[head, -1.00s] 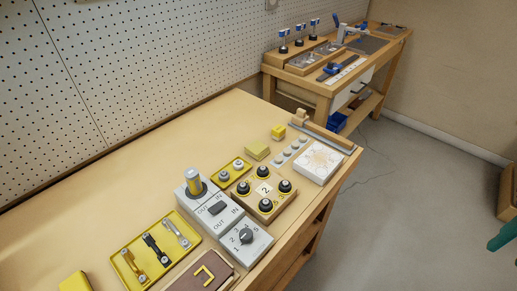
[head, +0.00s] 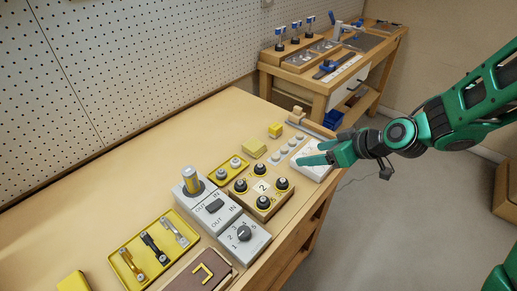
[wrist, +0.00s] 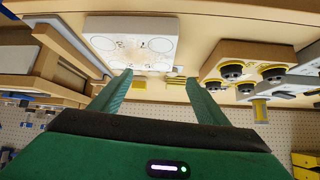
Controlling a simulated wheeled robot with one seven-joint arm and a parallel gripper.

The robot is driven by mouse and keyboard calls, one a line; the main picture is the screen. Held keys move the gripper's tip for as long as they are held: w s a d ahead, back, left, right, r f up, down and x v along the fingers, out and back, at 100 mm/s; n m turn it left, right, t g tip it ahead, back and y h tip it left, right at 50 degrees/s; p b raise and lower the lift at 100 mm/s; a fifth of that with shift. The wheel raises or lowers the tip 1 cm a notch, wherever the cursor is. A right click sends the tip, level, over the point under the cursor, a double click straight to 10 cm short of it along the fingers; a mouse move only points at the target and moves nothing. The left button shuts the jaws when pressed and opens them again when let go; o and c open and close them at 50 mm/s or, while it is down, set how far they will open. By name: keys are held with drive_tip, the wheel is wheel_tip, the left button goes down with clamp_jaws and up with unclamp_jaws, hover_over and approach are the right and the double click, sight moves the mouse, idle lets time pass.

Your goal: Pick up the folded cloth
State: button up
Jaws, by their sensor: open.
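The folded cloth looks to be the flat olive-yellow square (head: 253,148) on the bench, behind the block with black knobs. In the wrist view a small yellow striped patch (wrist: 176,78) between the fingertips may be the cloth, but it is too small to be sure. My green gripper (head: 313,152) is open and empty. It reaches in from the right over the white box at the bench's front edge, to the right of the cloth and apart from it. The two fingers (wrist: 158,80) are spread in the wrist view.
The white box (head: 318,171) is partly hidden by my gripper. A block with several black knobs (head: 262,201), a yellow tray with two knobs (head: 219,174) and a small yellow cube (head: 275,130) stand around the cloth. The bench (head: 150,170) is bare toward the pegboard.

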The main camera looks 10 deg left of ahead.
sight(257, 146)
drive_tip(key=a+y, duration=0.1)
drive_tip(key=a, duration=0.2)
drive_tip(key=a+n, duration=0.1)
drive_tip(key=a, duration=0.2)
drive_tip(key=a+y, duration=0.1)
drive_tip(key=a, duration=0.2)
drive_tip(key=shift+w+a+f+n+t+y, duration=0.2)
drive_tip(key=shift+f+n+t+y, duration=0.1)
drive_tip(key=shift+t, duration=0.1)
drive_tip(key=x, duration=0.5)
drive_tip(key=shift+a+r, duration=0.15)
drive_tip(key=shift+w+x, duration=0.25)
drive_tip(key=shift+x, duration=2.7)
drive_tip(key=shift+r, duration=0.1)
drive_tip(key=c, duration=1.1)
